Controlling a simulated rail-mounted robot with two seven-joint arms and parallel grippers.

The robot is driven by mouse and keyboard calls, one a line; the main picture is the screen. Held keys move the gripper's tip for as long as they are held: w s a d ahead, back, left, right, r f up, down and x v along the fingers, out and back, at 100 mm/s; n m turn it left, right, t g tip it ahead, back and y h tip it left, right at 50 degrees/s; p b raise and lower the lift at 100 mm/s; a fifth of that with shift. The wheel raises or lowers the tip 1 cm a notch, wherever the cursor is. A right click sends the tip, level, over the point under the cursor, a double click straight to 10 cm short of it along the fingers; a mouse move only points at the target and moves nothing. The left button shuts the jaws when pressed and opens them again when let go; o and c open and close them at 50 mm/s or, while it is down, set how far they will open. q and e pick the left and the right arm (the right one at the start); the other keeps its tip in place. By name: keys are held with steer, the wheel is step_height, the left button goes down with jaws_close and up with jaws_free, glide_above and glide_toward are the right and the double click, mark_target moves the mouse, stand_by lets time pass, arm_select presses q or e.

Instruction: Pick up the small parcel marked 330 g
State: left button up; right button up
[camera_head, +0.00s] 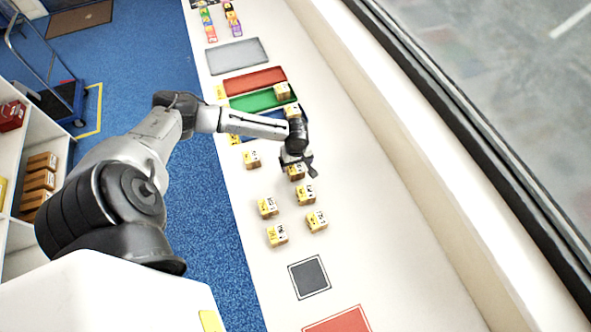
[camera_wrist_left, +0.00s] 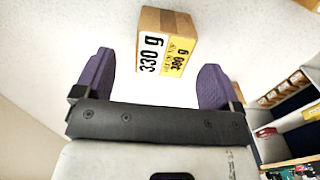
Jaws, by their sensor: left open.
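The small parcel marked 330 g (camera_wrist_left: 167,42) is a brown cardboard box with a white label and a yellow label. In the left wrist view it lies ahead of and between the purple fingers, apart from both. In the head view the same parcel (camera_head: 296,173) sits on the white counter, partly hidden under my left gripper (camera_head: 297,162). My left gripper is open and empty, close above the parcel; in the wrist view its fingers (camera_wrist_left: 155,82) stand wider than the box. My right gripper is not in view.
Several similar parcels stand close by, among them one at left (camera_head: 251,159) and one in front (camera_head: 306,195). Red (camera_head: 254,80) and green (camera_head: 250,101) trays lie behind; one parcel (camera_head: 282,91) is on the green one. A dark square (camera_head: 309,276) is nearer. The counter's right side is clear.

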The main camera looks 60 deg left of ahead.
mark_target(295, 167)
arm_select(q)
steer(key=shift+s+f+p, duration=0.15)
steer(key=shift+f+p, duration=0.45)
steer(key=shift+f, duration=2.1)
steer(key=c, duration=1.2)
